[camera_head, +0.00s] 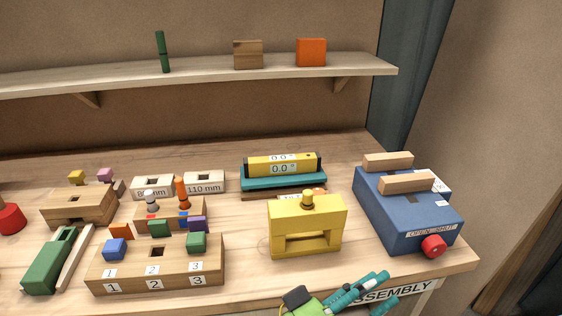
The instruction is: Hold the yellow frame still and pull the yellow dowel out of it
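The yellow frame (328,213) stands upright on the bench, right of centre, with a rectangular opening through its lower part. My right gripper is not in view.
A blue box (402,216) with a red knob stands right of the frame. A numbered wooden block (130,272) with coloured cubes is at the left. A teal and yellow level-like device (283,180) lies behind the frame. A shelf (200,73) runs above the bench.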

